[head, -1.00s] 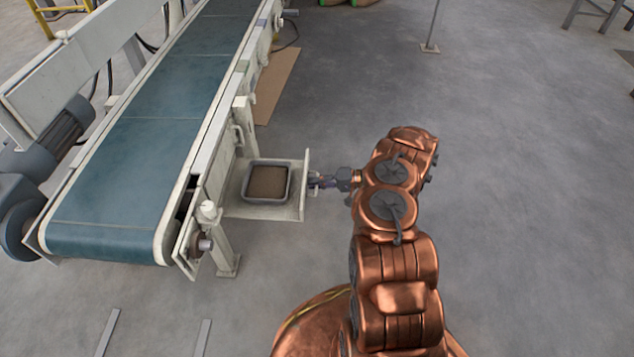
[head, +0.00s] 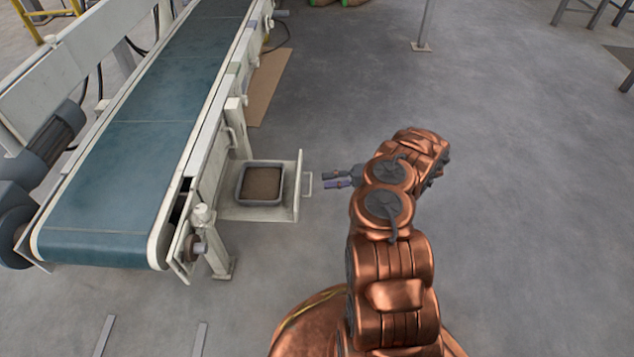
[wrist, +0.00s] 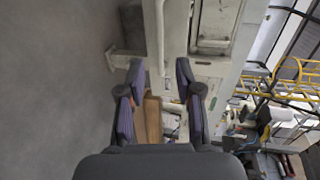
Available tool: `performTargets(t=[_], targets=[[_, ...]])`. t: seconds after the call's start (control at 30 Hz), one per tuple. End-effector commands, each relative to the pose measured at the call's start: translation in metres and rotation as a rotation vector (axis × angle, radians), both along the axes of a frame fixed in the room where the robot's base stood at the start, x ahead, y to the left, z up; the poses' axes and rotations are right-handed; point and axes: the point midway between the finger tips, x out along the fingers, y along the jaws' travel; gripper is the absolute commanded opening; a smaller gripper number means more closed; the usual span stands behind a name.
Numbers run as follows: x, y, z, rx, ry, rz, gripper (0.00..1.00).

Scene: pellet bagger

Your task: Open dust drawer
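The dust drawer (head: 232,210) stands pulled out from under the side of the conveyor in the head view. A grey tray (head: 241,190) filled with brown dust sits in it. The drawer's pale front panel (head: 298,188) carries a small handle (head: 309,184) on its right face. My gripper (head: 324,179) is just to the right of the handle, apart from it, pointing left at it. In the wrist view my gripper (wrist: 158,80) has its two fingers spread with nothing between them. A pale bar, likely the handle, shows beyond the fingertips.
The conveyor with its green-blue belt (head: 150,145) fills the left side. Its leg (head: 216,245) stands in front of the drawer. A brown board (head: 269,85) lies on the floor behind the drawer.

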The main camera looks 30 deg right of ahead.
Motion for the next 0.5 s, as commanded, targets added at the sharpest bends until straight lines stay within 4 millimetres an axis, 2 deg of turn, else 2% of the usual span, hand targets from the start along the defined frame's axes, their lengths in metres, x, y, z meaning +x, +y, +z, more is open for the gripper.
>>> performTargets(t=[0.03, 0.23, 0.5], targets=[[-0.005, -0.009, 0.001, -0.004, 0.002, -0.003, 0.35], [-0.02, -0.032, 0.007, -0.001, 0.001, 0.0, 0.35], [-0.026, -0.042, 0.01, 0.0, 0.002, 0.001, 0.35]])
